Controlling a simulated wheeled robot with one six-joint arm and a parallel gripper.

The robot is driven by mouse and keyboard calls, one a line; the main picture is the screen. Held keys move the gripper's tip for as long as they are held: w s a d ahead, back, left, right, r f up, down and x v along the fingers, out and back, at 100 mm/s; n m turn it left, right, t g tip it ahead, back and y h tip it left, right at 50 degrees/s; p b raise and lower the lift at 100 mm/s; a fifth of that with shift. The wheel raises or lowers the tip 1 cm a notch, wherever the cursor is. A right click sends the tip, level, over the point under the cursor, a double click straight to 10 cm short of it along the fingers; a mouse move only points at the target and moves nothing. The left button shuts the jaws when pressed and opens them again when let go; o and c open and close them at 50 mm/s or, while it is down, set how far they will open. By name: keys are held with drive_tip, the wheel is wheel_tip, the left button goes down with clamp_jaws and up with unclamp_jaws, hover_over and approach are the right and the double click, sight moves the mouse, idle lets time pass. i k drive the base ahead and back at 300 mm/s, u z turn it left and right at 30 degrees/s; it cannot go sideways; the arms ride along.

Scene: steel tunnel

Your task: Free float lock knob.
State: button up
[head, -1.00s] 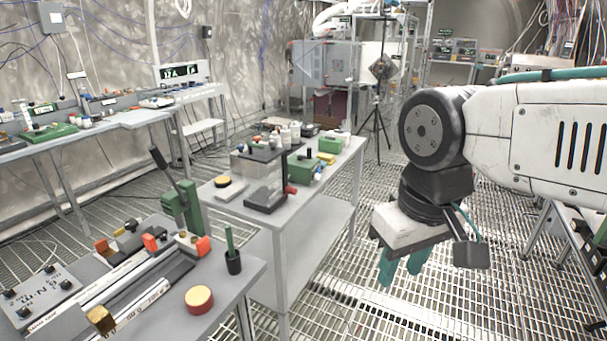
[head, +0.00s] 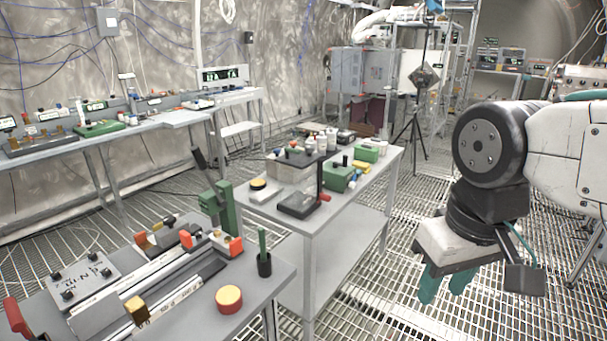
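No part is clearly marked as the float lock knob, so I cannot tell which one it is. On the near-left bench (head: 190,325), a brass-coloured block-like knob (head: 137,310) sits at the near end of a long rail fixture (head: 165,285). A round red part with a yellow top (head: 229,299) is on the bench to its right. A red handle (head: 16,318) shows at the lower left edge. My gripper (head: 444,288) hangs at the right with teal fingers pointing down, apart and empty. It is over the grated floor, well away from both benches.
A green lever press (head: 218,205) and a green rod in a black cup (head: 263,255) rise nearby. A tripod (head: 412,140) stands behind. Grated floor is free around my gripper.

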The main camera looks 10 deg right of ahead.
sight(309, 149)
drive_tip(key=u, duration=0.05)
drive_tip(key=k, duration=0.5)
drive_tip(key=z, duration=0.55)
drive_tip(key=i, duration=1.2)
drive_tip(key=u, duration=0.65)
